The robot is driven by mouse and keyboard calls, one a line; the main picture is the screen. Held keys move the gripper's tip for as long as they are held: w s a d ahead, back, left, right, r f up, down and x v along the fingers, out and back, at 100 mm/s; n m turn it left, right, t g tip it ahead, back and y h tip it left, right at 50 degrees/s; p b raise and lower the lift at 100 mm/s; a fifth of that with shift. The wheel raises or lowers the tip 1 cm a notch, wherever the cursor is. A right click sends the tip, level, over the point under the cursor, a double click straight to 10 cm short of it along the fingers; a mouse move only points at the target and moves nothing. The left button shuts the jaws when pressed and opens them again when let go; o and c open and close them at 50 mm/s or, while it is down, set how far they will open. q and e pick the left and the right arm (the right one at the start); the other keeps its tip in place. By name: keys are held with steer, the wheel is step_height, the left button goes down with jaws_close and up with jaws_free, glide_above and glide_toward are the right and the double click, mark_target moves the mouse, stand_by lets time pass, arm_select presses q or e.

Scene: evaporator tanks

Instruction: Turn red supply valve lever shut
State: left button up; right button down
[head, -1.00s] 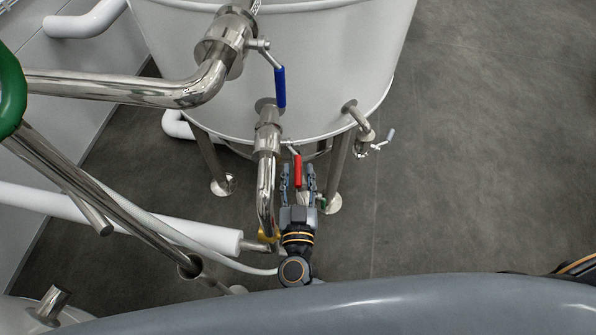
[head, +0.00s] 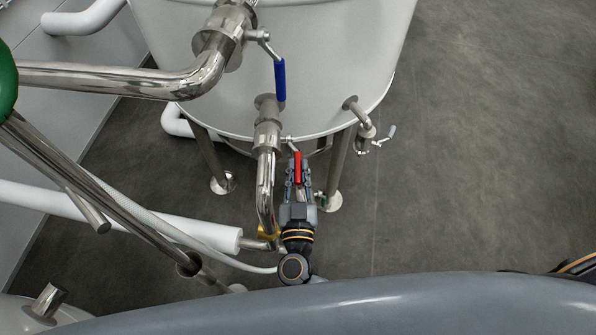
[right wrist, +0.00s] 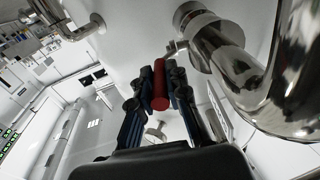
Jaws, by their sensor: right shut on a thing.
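The red supply valve lever (head: 297,167) hangs downward beside the vertical steel pipe under the tank in the head view. In the right wrist view the red lever (right wrist: 160,84) stands between the fingers. My right gripper (head: 298,180) is below the valve with its fingers closed on the lever from both sides. It also shows in the right wrist view (right wrist: 159,95), with a finger on each side of the red handle. My left gripper is not in view.
A blue lever (head: 280,80) hangs from the upper pipe valve. The white tank (head: 310,60) stands behind on steel legs (head: 338,165). A steel pipe (head: 265,195) runs down close to the left of my gripper. A small drain valve (head: 375,140) is at right. Floor at right is clear.

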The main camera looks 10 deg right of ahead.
step_height(320, 180, down, 2)
steer(key=t+b, duration=0.1)
steer(key=b, duration=0.2)
steer(key=shift+w+t+b, duration=0.1)
steer(key=shift+t+b, duration=0.2)
steer(key=shift+b, duration=0.05)
steer(key=shift+t+b, duration=0.3)
steer(key=shift+b, duration=0.15)
steer(key=shift+r, duration=0.1)
steer(key=c, duration=1.3)
jaws_free()
steer(key=v, duration=1.2)
